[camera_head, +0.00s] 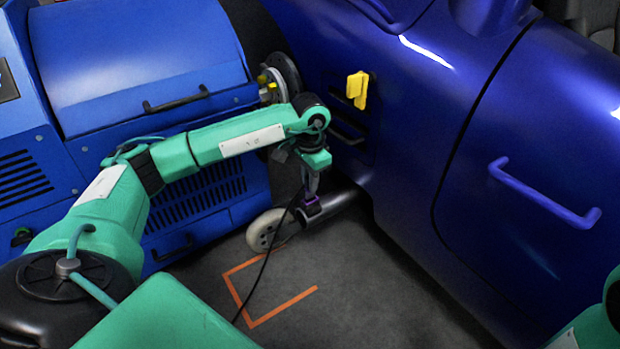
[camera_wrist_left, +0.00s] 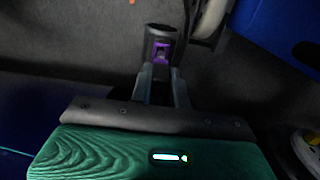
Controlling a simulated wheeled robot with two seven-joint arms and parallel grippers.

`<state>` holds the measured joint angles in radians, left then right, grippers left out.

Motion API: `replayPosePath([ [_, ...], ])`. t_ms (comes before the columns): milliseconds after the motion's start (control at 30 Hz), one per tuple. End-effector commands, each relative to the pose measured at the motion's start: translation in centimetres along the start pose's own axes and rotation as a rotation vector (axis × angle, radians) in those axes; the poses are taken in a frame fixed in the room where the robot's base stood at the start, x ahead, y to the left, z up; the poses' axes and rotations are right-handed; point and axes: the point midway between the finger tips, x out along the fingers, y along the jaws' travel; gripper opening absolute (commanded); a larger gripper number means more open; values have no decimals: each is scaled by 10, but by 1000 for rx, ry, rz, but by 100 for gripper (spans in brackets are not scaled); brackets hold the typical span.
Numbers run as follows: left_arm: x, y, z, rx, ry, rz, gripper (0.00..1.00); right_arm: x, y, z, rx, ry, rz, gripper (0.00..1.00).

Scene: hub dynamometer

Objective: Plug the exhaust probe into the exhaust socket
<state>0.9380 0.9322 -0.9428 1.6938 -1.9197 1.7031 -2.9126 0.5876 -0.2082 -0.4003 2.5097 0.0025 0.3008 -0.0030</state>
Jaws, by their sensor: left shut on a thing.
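My left gripper (camera_head: 311,188) is shut on a small dark probe with a purple band (camera_head: 311,206), low beside the blue car. In the left wrist view the probe (camera_wrist_left: 160,47) stands out beyond the fingertips (camera_wrist_left: 160,78). A thin black cable (camera_head: 265,265) hangs from the probe to the floor. A grey metal tube (camera_head: 338,202), which looks like the exhaust pipe, lies right behind the probe in the head view. I cannot tell whether they touch, and I cannot make out the socket opening. My right gripper is out of view.
The blue car body (camera_head: 400,130) has a yellow piece (camera_head: 357,88) on a dark panel. A blue machine (camera_head: 150,60) with a round hub stands at left. A pale wheel (camera_head: 265,230) is near the tube. Orange floor marking (camera_head: 285,305) lies on open grey floor.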

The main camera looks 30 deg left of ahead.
Motion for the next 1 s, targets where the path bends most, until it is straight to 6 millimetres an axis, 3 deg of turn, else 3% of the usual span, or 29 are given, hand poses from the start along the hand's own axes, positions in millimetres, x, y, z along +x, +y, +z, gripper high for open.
replayPosePath([
  [1000,13,0,0,0,0,0,0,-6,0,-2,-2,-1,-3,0],
])
